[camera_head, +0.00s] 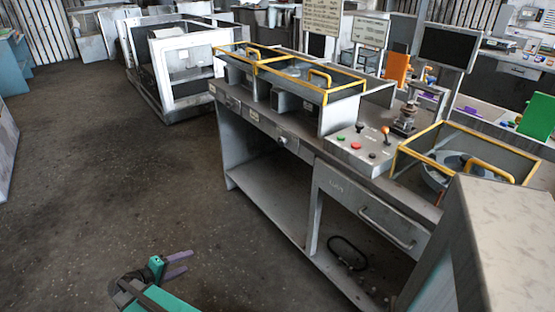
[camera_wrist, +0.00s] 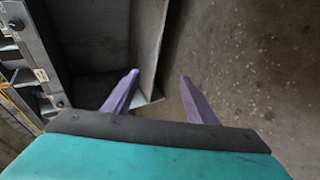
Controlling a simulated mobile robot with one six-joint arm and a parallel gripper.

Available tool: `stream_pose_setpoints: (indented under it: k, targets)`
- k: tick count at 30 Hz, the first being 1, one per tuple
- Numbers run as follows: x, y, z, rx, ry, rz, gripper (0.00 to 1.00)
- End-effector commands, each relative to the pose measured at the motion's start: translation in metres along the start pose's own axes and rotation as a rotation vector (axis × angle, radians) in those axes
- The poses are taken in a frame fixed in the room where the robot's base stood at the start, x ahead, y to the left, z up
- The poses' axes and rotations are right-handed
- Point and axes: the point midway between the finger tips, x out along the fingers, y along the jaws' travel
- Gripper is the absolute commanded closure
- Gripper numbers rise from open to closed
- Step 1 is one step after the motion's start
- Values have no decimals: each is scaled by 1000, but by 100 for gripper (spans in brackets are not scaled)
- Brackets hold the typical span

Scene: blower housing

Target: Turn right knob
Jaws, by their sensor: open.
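A small round knob (camera_head: 282,140) sits on the front panel of the grey workbench (camera_head: 300,158), left of the drawer. Further left on the same panel are small fittings, too small to tell whether one is another knob. In the wrist view, two small dark knob-like parts show on a grey panel at the left edge, an upper one (camera_wrist: 15,23) and a lower one (camera_wrist: 60,103). I cannot tell which is the right knob there. My gripper (camera_head: 188,262) is open and empty over the floor, well apart from the bench. Its purple fingers (camera_wrist: 160,76) also show in the wrist view.
The bench has an open lower shelf (camera_head: 270,192) and a drawer with a bar handle (camera_head: 386,228). Yellow-framed housings (camera_head: 290,75) and a button box (camera_head: 362,146) stand on top. A grey cabinet (camera_head: 505,240) blocks the right. The floor (camera_head: 120,160) at left is clear.

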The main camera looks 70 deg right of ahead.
Motion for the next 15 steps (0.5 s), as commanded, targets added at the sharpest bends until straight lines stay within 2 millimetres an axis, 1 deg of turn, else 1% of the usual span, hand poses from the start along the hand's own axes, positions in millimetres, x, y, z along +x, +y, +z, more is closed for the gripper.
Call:
stream_pose_setpoints:
  k: [1,2,3,5,6,8,10,11,12,14,15]
  targets:
    - [10,17,-15,36,9,36,48]
    - [13,28,-23,54,15,57,48]
    - [19,45,-32,79,22,87,48]
    - [26,69,-45,116,32,130,48]
    - [31,86,-53,140,38,159,48]
    - [39,112,-62,174,43,201,48]
    - [48,142,-72,212,49,250,48]
    - [52,155,-76,228,50,270,48]
    - [57,172,-80,248,50,297,48]
    - [65,199,-84,277,51,338,48]
    - [70,216,-87,295,49,363,48]
